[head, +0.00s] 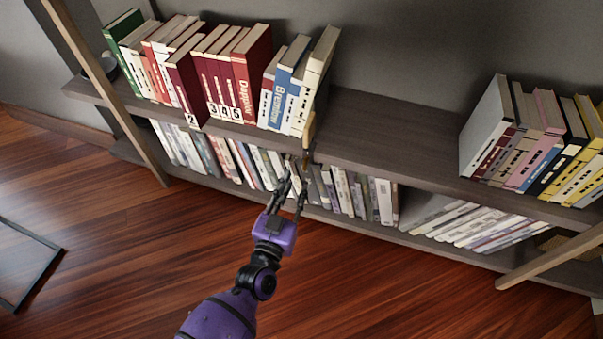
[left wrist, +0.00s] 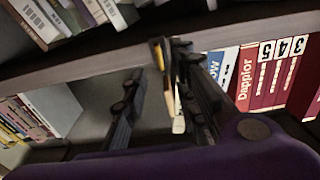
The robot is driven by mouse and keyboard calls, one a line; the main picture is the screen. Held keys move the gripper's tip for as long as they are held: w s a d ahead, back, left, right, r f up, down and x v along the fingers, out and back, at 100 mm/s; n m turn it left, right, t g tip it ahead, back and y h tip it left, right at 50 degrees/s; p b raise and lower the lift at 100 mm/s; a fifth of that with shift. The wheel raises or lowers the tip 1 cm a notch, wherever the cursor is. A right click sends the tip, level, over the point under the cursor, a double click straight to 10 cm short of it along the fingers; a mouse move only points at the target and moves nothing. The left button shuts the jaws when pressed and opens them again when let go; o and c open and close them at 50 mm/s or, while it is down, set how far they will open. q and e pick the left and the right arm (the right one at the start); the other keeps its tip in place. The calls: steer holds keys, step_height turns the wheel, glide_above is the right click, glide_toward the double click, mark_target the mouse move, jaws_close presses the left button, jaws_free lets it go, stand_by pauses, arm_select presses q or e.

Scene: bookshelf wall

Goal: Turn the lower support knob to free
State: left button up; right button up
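A narrow tan upright support (head: 309,128) stands at the shelf's front edge, at the right end of the middle book row. A small dark piece (head: 306,158) shows below it, likely the lower knob; its turned position cannot be told. My left gripper (head: 297,176) is just below and left of this piece, its fingers apart. In the left wrist view my left gripper (left wrist: 160,66) is open. A dark and yellow upright piece (left wrist: 165,75) shows close to the right finger; whether they touch cannot be told. My right gripper is not in view.
Lower-shelf books (head: 355,195) stand close behind my left gripper. Slanted wooden legs (head: 548,260) flank the shelf.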

mark_target(304, 167)
arm_select(q)
steer(key=b+x, duration=0.1)
steer(key=x, duration=0.5)
steer(key=shift+w, duration=0.1)
steer(key=shift+c, duration=0.4)
jaws_close()
